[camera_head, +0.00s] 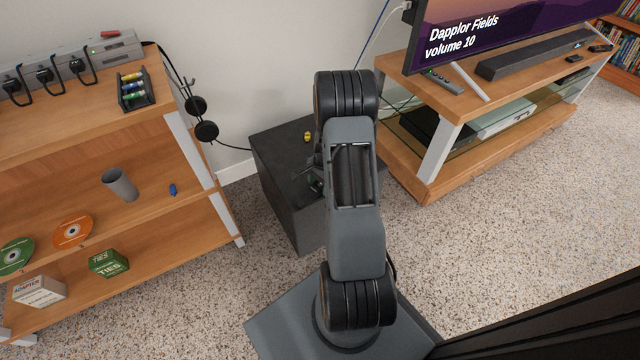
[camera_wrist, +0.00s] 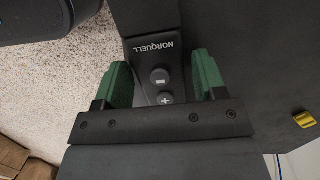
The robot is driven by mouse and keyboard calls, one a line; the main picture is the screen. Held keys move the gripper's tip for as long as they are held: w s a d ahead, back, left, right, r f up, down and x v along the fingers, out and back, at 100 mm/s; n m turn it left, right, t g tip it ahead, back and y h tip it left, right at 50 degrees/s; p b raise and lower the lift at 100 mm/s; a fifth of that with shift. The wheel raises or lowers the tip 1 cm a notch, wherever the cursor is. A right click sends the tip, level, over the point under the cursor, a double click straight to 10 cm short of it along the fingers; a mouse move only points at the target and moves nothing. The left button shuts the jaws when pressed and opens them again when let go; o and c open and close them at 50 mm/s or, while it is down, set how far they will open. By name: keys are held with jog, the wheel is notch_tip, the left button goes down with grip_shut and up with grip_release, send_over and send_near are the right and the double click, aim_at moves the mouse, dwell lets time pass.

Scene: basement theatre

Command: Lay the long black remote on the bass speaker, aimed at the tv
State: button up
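The bass speaker (camera_head: 283,150) is a dark box on the carpet between the wooden shelf and the TV stand. My gripper (camera_head: 316,183) is over its top, mostly hidden behind my arm in the head view. I cannot tell whether the remote touches the top. The TV (camera_head: 490,30) is on at the upper right.
A small yellow item (camera_head: 307,136) sits on the speaker top. The TV stand (camera_head: 450,108) carries another remote (camera_head: 441,82) and a soundbar (camera_head: 530,57). The wooden shelf (camera_head: 70,110) stands close on the left, with headphones (camera_head: 205,130) at its side. Carpet at the lower right is clear.

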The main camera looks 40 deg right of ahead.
jog(key=shift+o, duration=0.7)
notch_tip(320, 180, up, 11)
jog(key=d+p, duration=0.2)
jog(key=p, duration=0.3)
jog(key=a+r+n, duration=0.4)
jog(key=a+r, duration=0.3)
jog(key=r, duration=0.2)
jog(key=s+a+r+n+t+h, duration=0.1)
jog(key=s+a+r+n, duration=0.4)
jog(key=a, duration=0.3)
jog(key=s+a+r+n+t, duration=0.2)
jog(key=s+a+r+n, duration=0.3)
jog(key=s+a+n, duration=0.2)
jog(key=shift+a+r+n+h, duration=0.15)
jog(key=shift+a+n+h, duration=0.2)
jog(key=shift+n+h, duration=0.05)
jog(key=shift+s, duration=0.1)
